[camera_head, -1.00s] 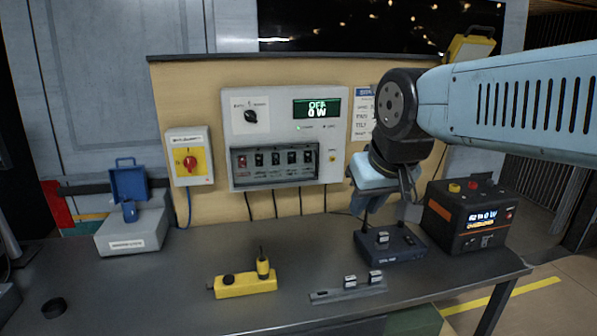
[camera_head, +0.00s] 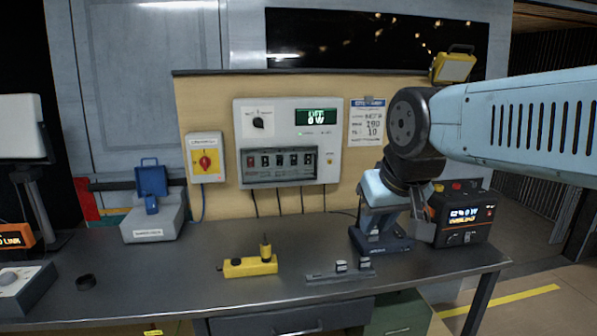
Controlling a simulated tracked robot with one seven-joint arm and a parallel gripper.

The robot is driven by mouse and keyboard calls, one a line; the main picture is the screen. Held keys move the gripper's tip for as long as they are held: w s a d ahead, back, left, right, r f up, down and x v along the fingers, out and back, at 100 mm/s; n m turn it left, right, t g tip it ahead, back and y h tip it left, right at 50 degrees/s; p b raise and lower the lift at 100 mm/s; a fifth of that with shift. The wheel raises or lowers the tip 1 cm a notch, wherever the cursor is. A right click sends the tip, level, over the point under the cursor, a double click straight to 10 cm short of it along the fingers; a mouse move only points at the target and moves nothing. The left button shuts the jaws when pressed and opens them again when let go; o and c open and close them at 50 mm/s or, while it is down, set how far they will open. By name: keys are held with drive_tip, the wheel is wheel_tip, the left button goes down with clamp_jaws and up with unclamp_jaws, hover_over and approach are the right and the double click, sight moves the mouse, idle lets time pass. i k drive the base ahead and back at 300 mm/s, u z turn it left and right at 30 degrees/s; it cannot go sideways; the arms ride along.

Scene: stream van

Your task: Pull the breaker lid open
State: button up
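The breaker lid (camera_head: 280,181) is a dark-framed cover on the lower part of the pale grey breaker panel (camera_head: 290,119) on the tan back board. A row of several dark switches, one reddish at the left, shows within its frame. The lid looks shut, but its exact position is hard to tell. The panel's green display reads OFF and 0 W. My gripper (camera_head: 394,238) points down at the right of the bench, well to the right of the lid and apart from it. Its fingers look spread, with a dark blue device (camera_head: 383,243) behind or below them.
A yellow tool (camera_head: 250,266) and a grey strip with small blocks (camera_head: 340,275) lie on the bench (camera_head: 190,290). A black power unit (camera_head: 462,218) stands at the right.

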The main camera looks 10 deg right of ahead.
sight(315, 174)
drive_tip(key=z, duration=0.2)
drive_tip(key=i, duration=0.85)
drive_tip(key=u, duration=0.1)
